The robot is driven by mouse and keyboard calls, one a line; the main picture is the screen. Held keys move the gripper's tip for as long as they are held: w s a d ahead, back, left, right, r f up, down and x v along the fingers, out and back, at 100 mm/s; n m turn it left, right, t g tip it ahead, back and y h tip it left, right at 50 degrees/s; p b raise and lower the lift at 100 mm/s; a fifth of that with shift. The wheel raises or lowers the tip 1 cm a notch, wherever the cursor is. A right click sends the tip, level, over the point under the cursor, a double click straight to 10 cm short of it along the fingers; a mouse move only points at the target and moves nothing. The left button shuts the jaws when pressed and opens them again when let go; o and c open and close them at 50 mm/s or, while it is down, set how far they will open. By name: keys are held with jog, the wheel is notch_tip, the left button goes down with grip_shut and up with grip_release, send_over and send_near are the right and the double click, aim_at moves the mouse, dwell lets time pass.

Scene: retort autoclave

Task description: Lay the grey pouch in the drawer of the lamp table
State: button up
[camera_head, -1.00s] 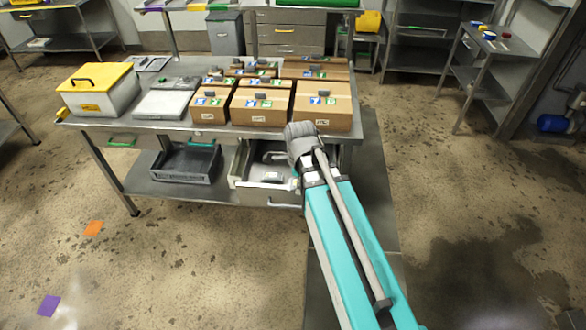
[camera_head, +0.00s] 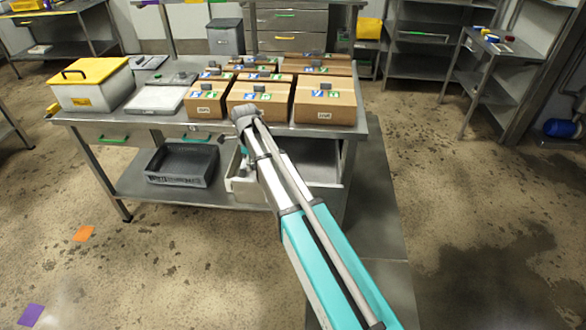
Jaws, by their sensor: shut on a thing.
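A steel table (camera_head: 140,122) stands ahead of me; I cannot tell from its look whether it is the lamp table. A drawer (camera_head: 325,172) under its right half is open, and the part of its floor that I can see is bare. My arm crosses the drawer's middle. Its wrist is over the table's front edge, in front of the cardboard boxes. My gripper's jaws are hidden by my arm. I cannot make out the grey pouch.
A yellow-lidded bin (camera_head: 95,85), a pale flat tray (camera_head: 157,99) and several cardboard boxes (camera_head: 325,105) fill the tabletop. A dark crate (camera_head: 182,163) stands on the lower shelf. The floor at the left is open.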

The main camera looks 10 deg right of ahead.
jog(key=shift+w, duration=0.1)
dwell(0.3)
jog(key=w+d+f+b, duration=0.1)
jog(key=d+f+b, duration=0.2)
jog(key=d, duration=0.1)
jog(key=w+d+f+b, duration=0.1)
jog(key=d+f+b, duration=0.2)
jog(key=d, duration=0.1)
jog(key=w+d+f+b, duration=0.2)
jog(key=d+f+b, duration=0.1)
jog(key=d, duration=0.1)
jog(key=shift+d, duration=0.2)
jog(key=shift+f, duration=0.1)
jog(key=shift+w+d+f+b, duration=0.1)
jog(key=shift+d+f+b, duration=0.25)
jog(key=shift+f+b, duration=1.6)
jog(key=shift+b, duration=0.05)
jog(key=shift+f+b, duration=0.6)
